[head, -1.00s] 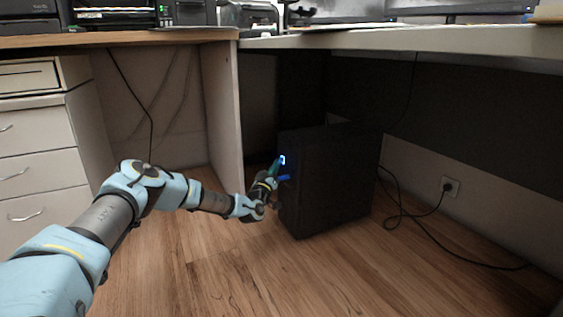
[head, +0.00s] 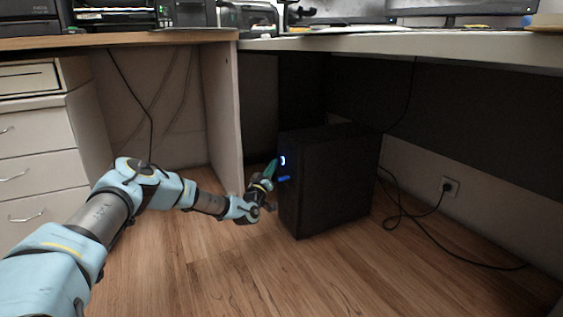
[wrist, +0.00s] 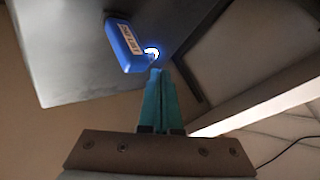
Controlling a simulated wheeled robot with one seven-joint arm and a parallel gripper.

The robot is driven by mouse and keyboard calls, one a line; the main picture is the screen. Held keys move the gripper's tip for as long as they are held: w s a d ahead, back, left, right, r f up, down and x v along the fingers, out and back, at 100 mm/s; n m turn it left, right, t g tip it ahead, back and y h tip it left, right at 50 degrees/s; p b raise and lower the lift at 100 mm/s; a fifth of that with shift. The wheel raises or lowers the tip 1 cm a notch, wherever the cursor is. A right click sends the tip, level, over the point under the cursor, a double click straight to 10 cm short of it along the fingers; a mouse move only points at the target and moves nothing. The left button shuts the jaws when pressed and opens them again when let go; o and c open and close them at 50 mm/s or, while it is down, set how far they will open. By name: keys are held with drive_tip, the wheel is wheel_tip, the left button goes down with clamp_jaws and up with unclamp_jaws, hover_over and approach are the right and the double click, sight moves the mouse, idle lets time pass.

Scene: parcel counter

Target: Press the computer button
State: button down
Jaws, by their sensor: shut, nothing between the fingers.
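The black computer tower (head: 335,185) stands upright on the floor under the desk. Its round button (head: 282,160) glows blue-white on the front face, and it also shows lit in the wrist view (wrist: 152,52). A blue USB stick (head: 284,179) with an orange-and-white label juts from the front beside the button; in the wrist view it is large (wrist: 126,44). My gripper (head: 274,165) is shut and empty, its green fingers (wrist: 157,72) together. The fingertips are close to the button, just below it in the wrist view. I cannot tell whether they touch it.
The desk top (head: 420,42) overhangs the tower. A desk side panel (head: 222,115) stands left of it, and drawers (head: 40,150) are at far left. A black cable runs to a wall socket (head: 450,187) at right. The wooden floor in front is clear.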

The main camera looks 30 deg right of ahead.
drive_tip(key=shift+w+a+p, duration=0.15)
drive_tip(key=shift+a+p, duration=0.25)
drive_tip(key=shift+a, duration=0.8)
drive_tip(key=shift+w+a+p, duration=0.1)
drive_tip(key=shift+a+p, duration=0.3)
drive_tip(key=shift+a, duration=0.8)
